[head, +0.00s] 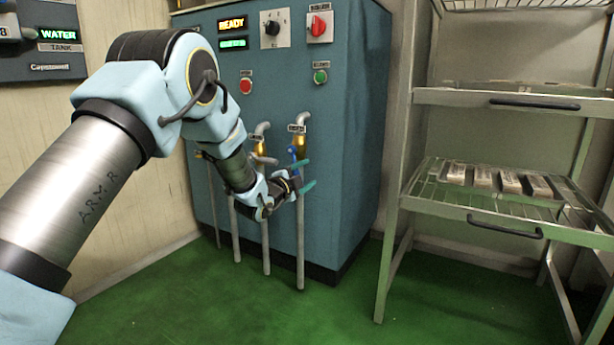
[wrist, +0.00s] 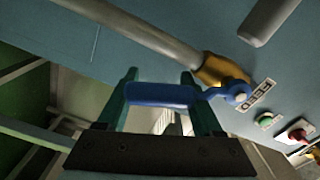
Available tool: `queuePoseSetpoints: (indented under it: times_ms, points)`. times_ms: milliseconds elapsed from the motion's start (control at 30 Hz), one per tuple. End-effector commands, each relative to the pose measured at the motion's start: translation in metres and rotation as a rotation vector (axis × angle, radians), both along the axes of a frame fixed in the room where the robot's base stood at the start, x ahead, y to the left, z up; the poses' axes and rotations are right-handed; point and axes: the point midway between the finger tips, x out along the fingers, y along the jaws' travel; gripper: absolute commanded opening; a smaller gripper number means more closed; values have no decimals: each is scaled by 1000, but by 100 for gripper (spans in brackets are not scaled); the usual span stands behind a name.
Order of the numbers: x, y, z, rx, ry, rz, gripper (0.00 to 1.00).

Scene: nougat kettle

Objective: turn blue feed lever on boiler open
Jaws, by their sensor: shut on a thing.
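The blue feed lever (head: 293,153) sits on a brass valve (head: 300,143) at the front of the blue-grey boiler (head: 350,120), on the rightmost of several pipes. In the wrist view the blue lever (wrist: 160,94) reaches from its pivot beside the brass body to a bar handle. My gripper (wrist: 160,100), with green fingers, is shut on this handle, one finger at each end. In the head view my gripper (head: 306,174) is at the lever, and my wrist hides part of the neighbouring pipes.
A label plate, a green button (head: 320,77), a red button (head: 246,86) and a red knob (head: 318,26) are on the boiler's front. A metal rack (head: 400,170) with trays of bars stands to the right. The green floor (head: 210,310) in front is clear.

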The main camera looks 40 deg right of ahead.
Motion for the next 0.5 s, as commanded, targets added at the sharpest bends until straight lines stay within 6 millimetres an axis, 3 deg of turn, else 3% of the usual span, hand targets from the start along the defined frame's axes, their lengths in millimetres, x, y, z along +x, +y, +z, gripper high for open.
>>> queuePoseSetpoints:
  times_ms: [333,367,500]
  points:
    - [0,1,-2,4,1,0,0]
    - [0,1,-2,4,1,0,71]
    - [0,0,-2,3,1,1,87]
